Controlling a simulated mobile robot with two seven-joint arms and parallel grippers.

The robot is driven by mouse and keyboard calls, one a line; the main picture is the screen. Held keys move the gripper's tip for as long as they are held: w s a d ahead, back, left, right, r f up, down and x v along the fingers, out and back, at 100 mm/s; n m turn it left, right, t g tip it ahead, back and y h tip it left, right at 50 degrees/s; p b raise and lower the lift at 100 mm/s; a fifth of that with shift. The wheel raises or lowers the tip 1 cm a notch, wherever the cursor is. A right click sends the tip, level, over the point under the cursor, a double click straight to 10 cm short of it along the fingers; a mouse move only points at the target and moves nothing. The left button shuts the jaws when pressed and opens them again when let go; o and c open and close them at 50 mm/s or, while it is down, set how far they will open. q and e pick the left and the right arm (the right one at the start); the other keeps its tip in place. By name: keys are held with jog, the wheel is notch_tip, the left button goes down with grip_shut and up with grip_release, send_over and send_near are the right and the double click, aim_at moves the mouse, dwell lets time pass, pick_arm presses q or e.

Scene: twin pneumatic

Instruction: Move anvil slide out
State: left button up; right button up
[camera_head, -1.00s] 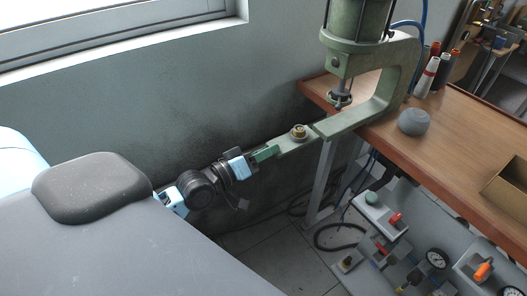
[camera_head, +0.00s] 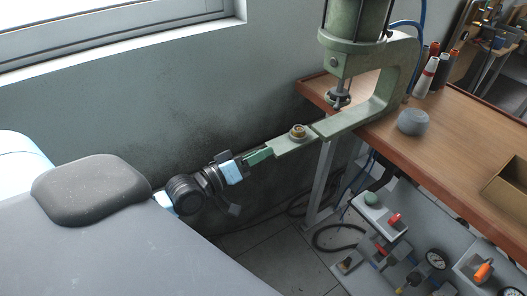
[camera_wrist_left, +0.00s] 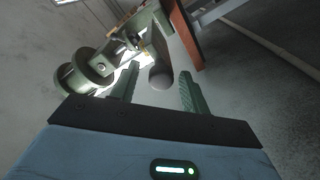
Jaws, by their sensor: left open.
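The anvil slide (camera_head: 285,147) is a flat pale green bar with a brass fitting (camera_head: 298,132) on top. It reaches left out of the green press (camera_head: 352,50), past the table edge. My left gripper (camera_head: 257,156) is at the free left end of the slide, its green fingers pointing toward it. In the left wrist view, the fingers (camera_wrist_left: 160,92) stand apart with nothing gripped between them. The press body (camera_wrist_left: 95,75) shows beyond them. My right gripper is not in view.
The brown wooden table (camera_head: 460,140) carries a grey rounded lump (camera_head: 413,122), spools (camera_head: 428,75) and an open box (camera_head: 508,185). Below it are a pneumatic panel with gauges (camera_head: 437,258) and a dark hose. The wall (camera_head: 150,110) runs close behind my left arm.

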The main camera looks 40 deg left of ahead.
pick_arm(q)
jog(key=v, duration=0.5)
jog(key=shift+s+a+r+b, duration=0.1)
jog(key=shift+s+a+b, duration=0.05)
jog(key=shift+s+b, duration=0.2)
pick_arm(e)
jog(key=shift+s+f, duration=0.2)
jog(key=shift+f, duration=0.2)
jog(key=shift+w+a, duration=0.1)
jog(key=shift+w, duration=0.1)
pick_arm(q)
jog(key=s+d+f+m+g+y+p, duration=0.1)
jog(key=s+d+f+m+g+p, duration=0.1)
jog(key=s+d+f, duration=0.4)
jog(key=s+d+f+m+g+y+p, duration=0.2)
jog(key=s+d+f+m+g, duration=0.3)
jog(key=s+f, duration=1.2)
jog(key=shift+s+d+f+g+y, duration=0.3)
jog(key=shift+d+f+g, duration=0.1)
jog(key=shift+f+g, duration=0.4)
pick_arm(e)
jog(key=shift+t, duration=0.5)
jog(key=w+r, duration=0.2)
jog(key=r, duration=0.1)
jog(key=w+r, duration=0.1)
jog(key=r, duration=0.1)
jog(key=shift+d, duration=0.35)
